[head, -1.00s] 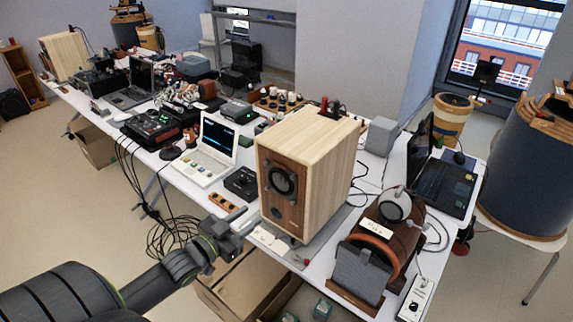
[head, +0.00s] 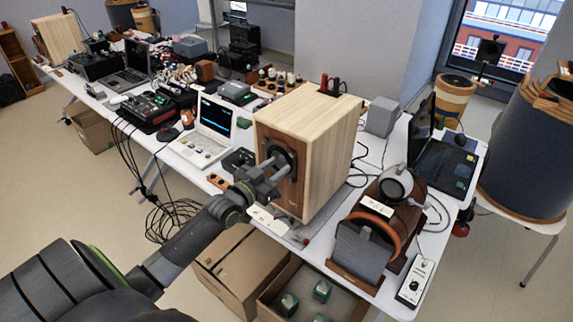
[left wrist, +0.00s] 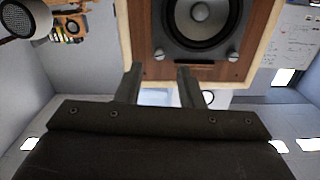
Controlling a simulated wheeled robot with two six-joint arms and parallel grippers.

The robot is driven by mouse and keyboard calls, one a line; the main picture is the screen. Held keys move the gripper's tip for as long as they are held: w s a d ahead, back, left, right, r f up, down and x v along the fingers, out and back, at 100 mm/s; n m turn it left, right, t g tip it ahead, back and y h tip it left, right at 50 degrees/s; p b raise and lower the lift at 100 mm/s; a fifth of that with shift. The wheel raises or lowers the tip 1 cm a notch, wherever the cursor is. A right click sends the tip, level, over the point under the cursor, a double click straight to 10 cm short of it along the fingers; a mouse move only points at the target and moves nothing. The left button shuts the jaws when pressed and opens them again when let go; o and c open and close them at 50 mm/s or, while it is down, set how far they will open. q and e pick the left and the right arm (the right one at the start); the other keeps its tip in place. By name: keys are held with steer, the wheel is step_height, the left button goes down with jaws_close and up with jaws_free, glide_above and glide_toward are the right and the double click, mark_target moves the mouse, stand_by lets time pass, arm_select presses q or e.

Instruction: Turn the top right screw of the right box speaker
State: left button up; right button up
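The right box speaker (head: 322,150) stands on the near part of the table, pale wood with a brown front and a dark round driver. The left wrist view is upside down: ceiling lights lie at its bottom. There, two silver screws flank the driver (left wrist: 203,15); the speaker's top right screw (left wrist: 159,54) is at picture left, another screw (left wrist: 232,56) at picture right. My left gripper (head: 276,171) is in front of the speaker's front. Its fingers (left wrist: 160,78) are apart, with the top right screw lined up between them; contact cannot be told. My right gripper is not in view.
A white laptop (head: 207,130) and small dark boxes stand left of the speaker. Another box speaker (head: 57,40) is at the far left.

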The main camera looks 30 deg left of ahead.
mark_target(291, 156)
arm_select(q)
steer(key=shift+w+d+b, duration=0.2)
steer(key=shift+w+b, duration=0.25)
steer(key=shift+w, duration=2.05)
steer(key=shift+c, duration=0.4)
jaws_close()
